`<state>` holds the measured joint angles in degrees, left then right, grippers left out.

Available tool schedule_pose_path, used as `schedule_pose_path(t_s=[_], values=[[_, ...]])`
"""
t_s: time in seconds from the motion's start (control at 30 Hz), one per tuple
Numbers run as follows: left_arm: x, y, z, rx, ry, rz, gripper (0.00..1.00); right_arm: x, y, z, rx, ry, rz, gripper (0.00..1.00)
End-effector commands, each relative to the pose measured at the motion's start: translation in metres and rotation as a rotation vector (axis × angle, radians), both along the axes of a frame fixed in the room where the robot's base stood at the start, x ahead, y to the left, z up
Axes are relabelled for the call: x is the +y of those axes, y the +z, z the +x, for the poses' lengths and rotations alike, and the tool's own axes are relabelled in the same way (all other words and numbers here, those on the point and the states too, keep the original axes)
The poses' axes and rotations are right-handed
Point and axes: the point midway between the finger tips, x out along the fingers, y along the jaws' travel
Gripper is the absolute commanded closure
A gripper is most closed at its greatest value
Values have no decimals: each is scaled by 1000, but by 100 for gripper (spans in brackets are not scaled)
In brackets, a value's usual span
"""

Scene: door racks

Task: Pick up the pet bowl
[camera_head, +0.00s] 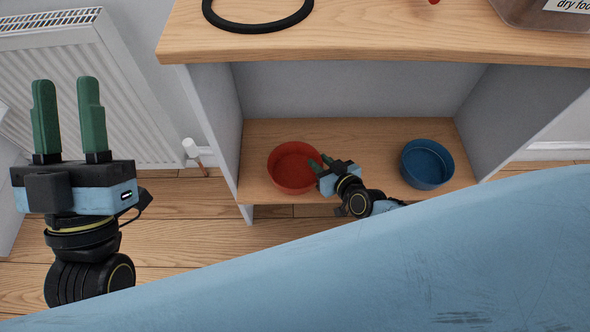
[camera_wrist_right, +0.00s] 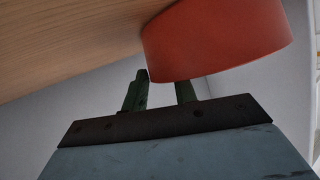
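Two pet bowls stand on the wooden shelf inside the cabinet: a red bowl (camera_head: 290,170) at left and a blue bowl (camera_head: 427,163) at right. My right gripper (camera_head: 320,162) is at the right rim of the red bowl, its green fingers apart. In the right wrist view the red bowl (camera_wrist_right: 217,40) fills the upper right. One finger of the right gripper (camera_wrist_right: 160,88) is partly hidden behind the bowl's wall; the other shows beside it. I cannot tell whether they touch it. My left gripper (camera_head: 70,115) is open and empty, away at the far left.
The shelf (camera_head: 330,133) lies under a wooden top (camera_head: 370,35) holding a black ring (camera_head: 258,25) and a dry food container (camera_head: 545,12). Grey side panels bound the shelf. A radiator (camera_head: 130,100) and a white-headed object (camera_head: 192,150) are at left.

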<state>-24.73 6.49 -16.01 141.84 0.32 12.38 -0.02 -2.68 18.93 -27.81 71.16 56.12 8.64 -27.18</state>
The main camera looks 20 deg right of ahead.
Motion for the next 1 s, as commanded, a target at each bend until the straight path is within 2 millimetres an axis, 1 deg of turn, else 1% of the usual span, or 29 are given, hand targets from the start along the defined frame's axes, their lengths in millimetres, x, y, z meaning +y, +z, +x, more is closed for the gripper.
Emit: schedule_pose_path(t_s=[0.03, 0.2, 0.7, 0.9, 1.0], values=[[0, 0, 0, 0, 0, 0, 64, 0, 0, 0, 0, 0, 0, 79], [0, 0, 0, 0, 0, 0, 64, 0, 0, 0, 1, 0, 0, 100], [0, 0, 0, 0, 0, 0, 64, 0, -3, -3, 8, 2, -4, 100], [0, 0, 2, 16, 0, 4, 64, 0, -1, -4, 10, 3, -4, 100], [-1, -7, 6, 79, 0, 23, 64, 0, 4, -3, 9, 3, -3, 100]])
